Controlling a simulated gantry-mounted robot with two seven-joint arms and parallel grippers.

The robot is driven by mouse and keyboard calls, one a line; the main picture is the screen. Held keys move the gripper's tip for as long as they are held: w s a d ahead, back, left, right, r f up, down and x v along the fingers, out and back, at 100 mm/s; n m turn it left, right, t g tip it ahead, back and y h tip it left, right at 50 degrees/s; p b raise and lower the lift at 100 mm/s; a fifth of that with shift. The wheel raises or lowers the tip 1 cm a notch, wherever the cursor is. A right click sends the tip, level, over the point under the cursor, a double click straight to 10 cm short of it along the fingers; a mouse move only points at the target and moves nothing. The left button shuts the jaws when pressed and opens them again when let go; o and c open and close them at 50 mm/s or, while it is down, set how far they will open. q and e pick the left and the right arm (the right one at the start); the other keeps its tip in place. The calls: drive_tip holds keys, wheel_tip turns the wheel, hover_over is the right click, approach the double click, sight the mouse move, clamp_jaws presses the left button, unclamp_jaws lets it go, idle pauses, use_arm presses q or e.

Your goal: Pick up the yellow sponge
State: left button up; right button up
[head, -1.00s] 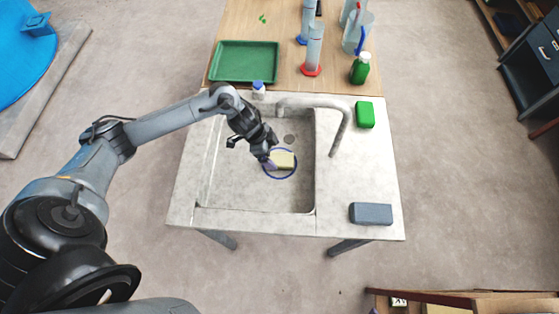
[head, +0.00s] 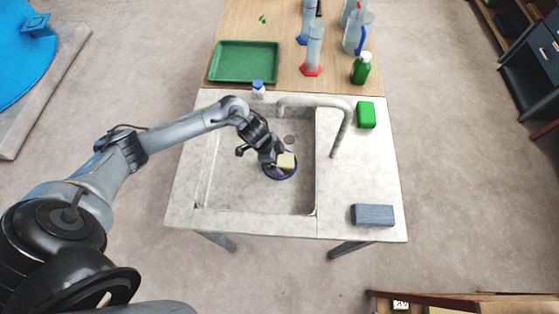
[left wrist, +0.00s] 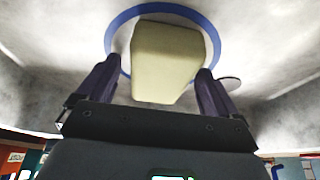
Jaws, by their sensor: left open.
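The pale yellow sponge (head: 286,160) sits at a blue-rimmed round plate (head: 281,179) inside the sink basin. My left gripper (head: 277,162) is down in the basin at the sponge, and its arm hides part of the plate. In the left wrist view the sponge (left wrist: 165,58) shows large between the two dark fingers of the open gripper (left wrist: 157,75), with the blue plate rim (left wrist: 112,35) behind it. A small gap shows beside the left finger; whether the right finger touches the sponge I cannot tell. My right gripper is not in view.
The sink's curved faucet (head: 342,130) stands close to the right of the plate. A green sponge (head: 366,115) and a blue-grey block (head: 372,215) lie on the counter at right. A small blue-capped bottle (head: 259,90) and a green tray (head: 243,62) are behind.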

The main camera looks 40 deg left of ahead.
use_arm(q)
drive_tip(key=c, duration=1.1)
drive_tip(key=shift+s+a+r, duration=0.1)
drive_tip(key=shift+a+r, duration=0.05)
drive_tip(key=shift+r, duration=0.5)
wheel_tip(320, 180, up, 11)
drive_tip(key=p, duration=0.3)
drive_tip(key=shift+s+a+f+p, duration=0.1)
drive_tip(key=shift+s+a+p, duration=0.3)
drive_tip(key=shift+s+a, duration=1.9)
drive_tip(key=shift+s+a+f+p, duration=0.1)
drive_tip(key=shift+s+a+p, duration=0.35)
drive_tip(key=shift+s+a, duration=1.85)
drive_tip(key=shift+s+a+f+p, duration=0.1)
drive_tip(key=shift+s+a+p, duration=0.3)
drive_tip(key=shift+s+a, duration=1.9)
drive_tip(key=shift+w+a, duration=0.8)
drive_tip(key=shift+w, duration=0.05)
